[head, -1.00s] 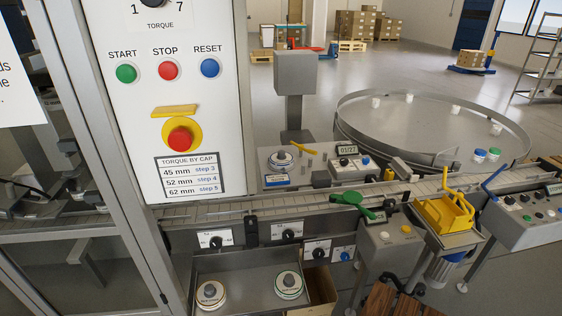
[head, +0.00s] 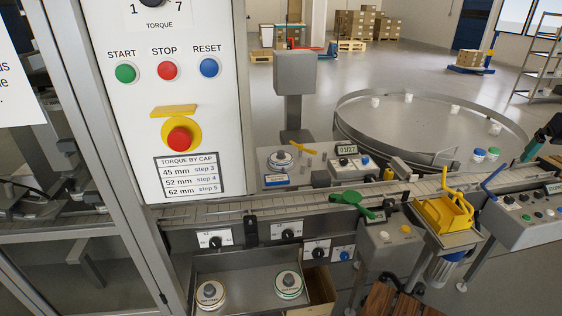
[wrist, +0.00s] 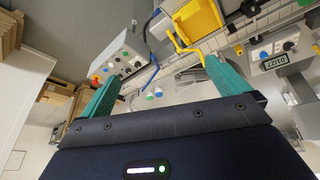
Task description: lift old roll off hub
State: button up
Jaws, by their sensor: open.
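A white roll with a dark grey knob on top (head: 281,160) sits on the machine plate behind the conveyor, beside the grey column; I take it as the roll on the hub. Two more white rolls, one with a brown edge (head: 210,295) and one with a green edge (head: 289,286), lie in the open metal tray (head: 240,267) below the conveyor. My gripper (head: 541,140) shows as a teal finger at the right edge of the head view, far from the roll. In the wrist view my gripper (wrist: 162,68) has its two teal fingers wide apart with nothing between them.
The grey column with its box head (head: 295,75) stands close behind the roll. The control cabinet (head: 180,100) stands left.

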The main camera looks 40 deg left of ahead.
jog(key=w+a+r+n+y, duration=0.1)
jog(key=w+a+n, duration=0.1)
jog(key=w+a, duration=0.4)
jog(key=w+a+n, duration=0.2)
jog(key=w+a, duration=0.2)
jog(key=a, duration=0.4)
jog(key=w+a+f+n+g+y, duration=0.1)
jog(key=w+a+f+n, duration=0.1)
jog(key=a, duration=0.9)
jog(key=w+a+f+n, duration=0.1)
jog(key=w+a+n, duration=0.15)
jog(key=a, duration=0.85)
jog(key=n+g+y, duration=0.2)
jog(key=n+g, duration=0.1)
jog(key=n, duration=0.3)
send_near(283, 152)
jog(key=x, duration=1.2)
jog(key=shift+a+f, duration=0.1)
jog(key=shift+f, duration=0.05)
jog(key=c, duration=0.8)
